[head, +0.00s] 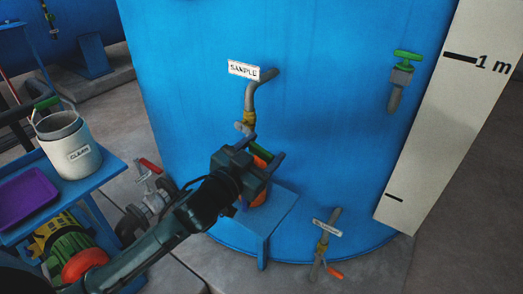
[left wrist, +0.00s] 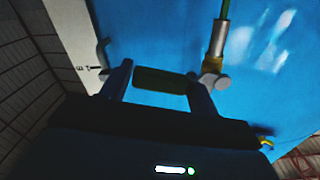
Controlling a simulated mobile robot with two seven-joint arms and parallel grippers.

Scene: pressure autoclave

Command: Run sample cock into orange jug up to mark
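The sample cock (head: 249,118) has a grey pipe and brass fitting below the SAMPLE label (head: 243,70) on the blue tank. Its green handle (head: 261,151) lies between the fingers of my left gripper (head: 263,150). In the left wrist view, the handle (left wrist: 162,80) shows between the spread fingertips (left wrist: 160,78), with a small gap at the left finger. A green strip (left wrist: 225,10) continues from the grey tube; I cannot tell whether it is liquid. The orange jug (head: 259,194) stands on a blue stand, mostly hidden behind my gripper; its mark and level are hidden. My right gripper is out of view.
A blue trolley (head: 103,195) at the left holds a white CLEAN pot (head: 72,150) and purple tray (head: 27,198). A red-handled valve (head: 149,166) is beside my arm. An orange-handled drain cock (head: 320,255) is at lower right.

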